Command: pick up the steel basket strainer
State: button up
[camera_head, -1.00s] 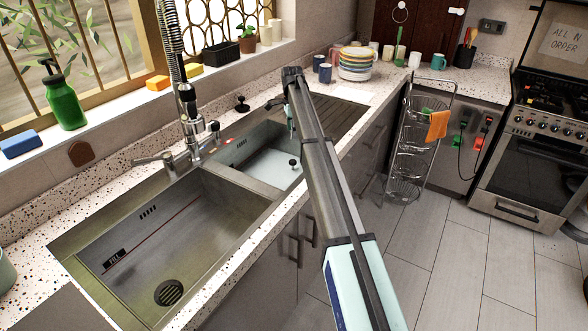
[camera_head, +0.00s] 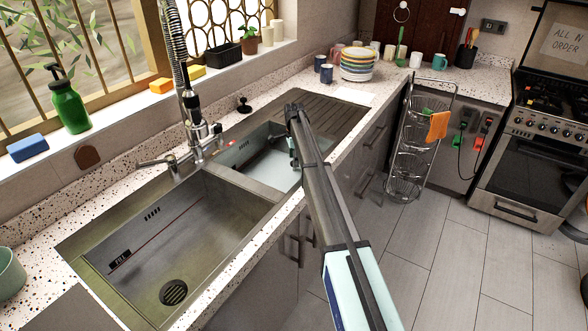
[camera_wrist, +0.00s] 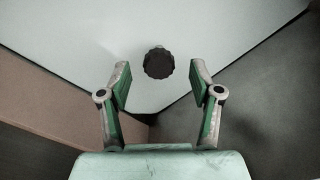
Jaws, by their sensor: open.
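A dark, round, ridged knob with a bit of metal at its top edge (camera_wrist: 159,63) shows in the wrist view over a pale surface (camera_wrist: 215,28). It seems to be the strainer's knob; no steel basket body shows. My gripper (camera_wrist: 160,78) is open, with one finger on each side, and the knob lies centred between and just beyond the fingertips. Nothing is held. In the head view my gripper (camera_head: 293,152) points down over the small basin (camera_head: 262,165), and my arm hides the spot where the knob would be.
The large sink basin (camera_head: 215,220) with a round drain (camera_head: 173,292) lies to the left. The tall faucet (camera_head: 192,110) stands behind the basins. A black-knobbed plug (camera_head: 244,104) sits on the back counter.

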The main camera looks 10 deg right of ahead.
jog(key=shift+f+p, duration=0.4)
jog(key=shift+f, duration=1.2)
grip_shut()
jog(key=shift+r, duration=0.15)
